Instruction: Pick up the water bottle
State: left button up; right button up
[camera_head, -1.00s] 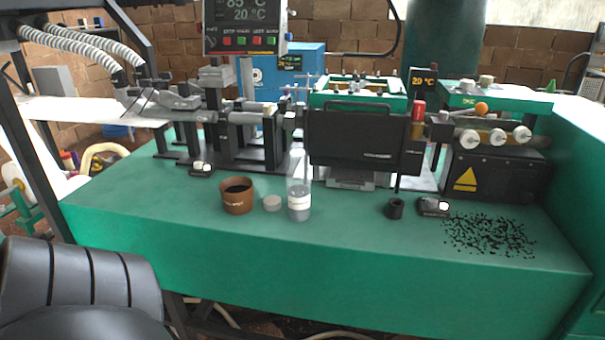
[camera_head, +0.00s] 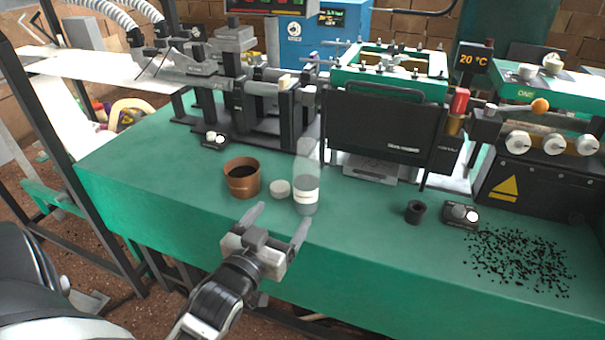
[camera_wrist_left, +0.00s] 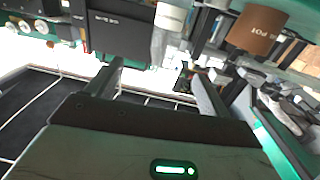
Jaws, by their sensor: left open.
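The water bottle (camera_head: 307,192) stands upright near the front middle of the green bench, clear on top with a pale label and a greyish lower part. In the left wrist view the bottle (camera_wrist_left: 169,32) shows at the top, upside down, and its cap end is hard to make out. My left gripper (camera_head: 276,222) is in front of the bottle at the bench's front edge, fingers apart and pointing toward it. Nothing is between the fingers, which also show in the left wrist view (camera_wrist_left: 157,68). My right gripper is not in view.
A brown pot (camera_head: 242,180) and a small grey disc (camera_head: 280,188) stand just left of the bottle. A black machine panel (camera_head: 375,137) rises behind it. A black cup (camera_head: 415,212), a small black device (camera_head: 460,215) and scattered black granules (camera_head: 520,262) lie right.

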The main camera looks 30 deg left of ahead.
aim_at(301, 177)
pick_arm(q)
jog(key=w+a, duration=0.1)
jog(key=w, duration=0.4)
jog(key=w+a, duration=0.1)
jog(key=w, duration=0.4)
jog(key=w+a+p, duration=0.1)
jog(key=w+a, duration=0.1)
jog(key=w, duration=0.3)
jog(key=shift+w+r, duration=0.15)
jog(key=shift+r, duration=0.15)
jog(key=c, duration=1)
